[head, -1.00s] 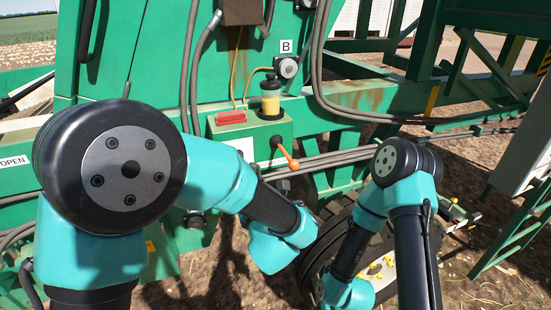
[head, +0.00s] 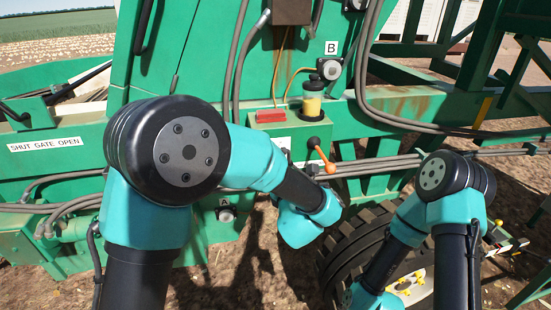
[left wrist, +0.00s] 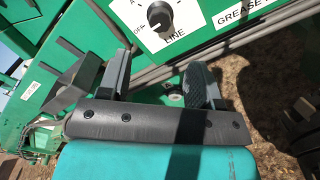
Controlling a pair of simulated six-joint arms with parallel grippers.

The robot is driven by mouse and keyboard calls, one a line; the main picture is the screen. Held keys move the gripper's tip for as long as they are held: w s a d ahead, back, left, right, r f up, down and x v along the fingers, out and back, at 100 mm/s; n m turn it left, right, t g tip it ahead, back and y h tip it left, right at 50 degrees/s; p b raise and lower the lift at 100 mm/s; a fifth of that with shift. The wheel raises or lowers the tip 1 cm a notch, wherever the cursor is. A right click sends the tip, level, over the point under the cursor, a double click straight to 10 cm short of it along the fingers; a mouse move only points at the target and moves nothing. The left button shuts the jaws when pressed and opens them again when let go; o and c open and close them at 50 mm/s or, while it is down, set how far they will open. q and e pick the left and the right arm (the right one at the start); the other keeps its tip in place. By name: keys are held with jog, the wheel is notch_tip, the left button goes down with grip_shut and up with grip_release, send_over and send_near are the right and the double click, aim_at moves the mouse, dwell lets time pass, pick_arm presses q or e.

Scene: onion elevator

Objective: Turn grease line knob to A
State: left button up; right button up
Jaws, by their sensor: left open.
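The grease line knob (left wrist: 160,15) is black and round, on a white plate (left wrist: 188,14) at the top of the left wrist view. The plate reads OFF and LINE, with a letter A partly cut by the top edge. The knob's pale mark seems to face OFF, but it is small. My left gripper (left wrist: 158,80) is open and empty, its two fingers apart below the plate, not touching the knob. In the head view my left arm hides the knob, and only a sliver of white plate (head: 282,143) shows. My right gripper is out of sight.
Round fittings labelled B (head: 329,69) and A (head: 226,215) are on the green machine. Grey hoses (head: 375,165) and a tyre (head: 350,245) lie nearby.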

pick_arm(q)
jog(key=w, duration=0.3)
jog(key=w+a, duration=0.1)
jog(key=w, duration=0.3)
jog(key=w+a, duration=0.1)
jog(key=w, duration=0.2)
jog(key=shift+w, duration=0.2)
jog(key=c, duration=0.9)
jog(key=shift+c, duration=0.2)
jog(key=shift+m, duration=0.5)
jog(key=m, duration=1)
jog(key=shift+m, duration=0.4)
